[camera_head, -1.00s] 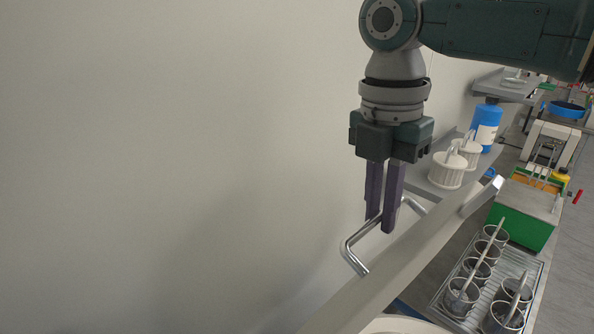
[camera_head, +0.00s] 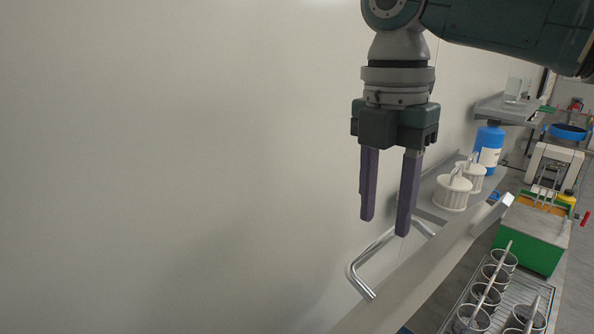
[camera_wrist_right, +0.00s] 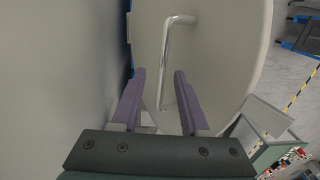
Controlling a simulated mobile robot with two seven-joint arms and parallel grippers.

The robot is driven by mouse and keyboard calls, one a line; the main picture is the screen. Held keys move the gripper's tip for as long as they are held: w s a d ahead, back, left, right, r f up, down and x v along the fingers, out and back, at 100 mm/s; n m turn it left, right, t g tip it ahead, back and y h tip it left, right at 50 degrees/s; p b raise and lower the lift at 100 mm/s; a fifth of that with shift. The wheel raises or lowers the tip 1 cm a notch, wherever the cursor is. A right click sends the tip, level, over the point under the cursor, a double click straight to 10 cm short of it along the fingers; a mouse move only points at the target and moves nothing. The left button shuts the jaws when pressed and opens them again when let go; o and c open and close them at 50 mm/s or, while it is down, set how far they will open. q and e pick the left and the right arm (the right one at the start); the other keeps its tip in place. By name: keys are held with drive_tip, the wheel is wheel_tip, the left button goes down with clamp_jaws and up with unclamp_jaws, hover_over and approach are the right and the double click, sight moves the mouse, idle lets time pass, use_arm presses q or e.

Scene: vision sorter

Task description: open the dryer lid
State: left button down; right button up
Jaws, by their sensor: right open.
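The dryer lid (camera_head: 430,268) shows in the head view as a pale panel seen nearly edge-on, standing raised at a steep angle near the wall. Its bent metal handle (camera_head: 371,250) sticks out on the wall side. My right gripper (camera_head: 384,228) points down just above the handle, its purple fingers spread and empty. In the right wrist view, the handle (camera_wrist_right: 166,60) runs between the directions of the two open fingers (camera_wrist_right: 157,72), in front of the broad lid face (camera_wrist_right: 225,60). I cannot tell whether a finger touches the handle. My left gripper is not in view.
Right of the lid are white lidded jars (camera_head: 452,193), a blue bottle (camera_head: 488,150), a green box (camera_head: 535,245) and a rack (camera_head: 520,290) with several metal cups. The plain wall (camera_head: 180,160) closes off the left side.

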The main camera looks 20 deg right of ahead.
wheel_tip(320, 180, up, 7)
drive_tip(key=b, duration=0.2)
drive_tip(key=shift+w+f, duration=0.15)
drive_tip(key=shift+f, duration=0.05)
drive_tip(key=shift+a, duration=0.1)
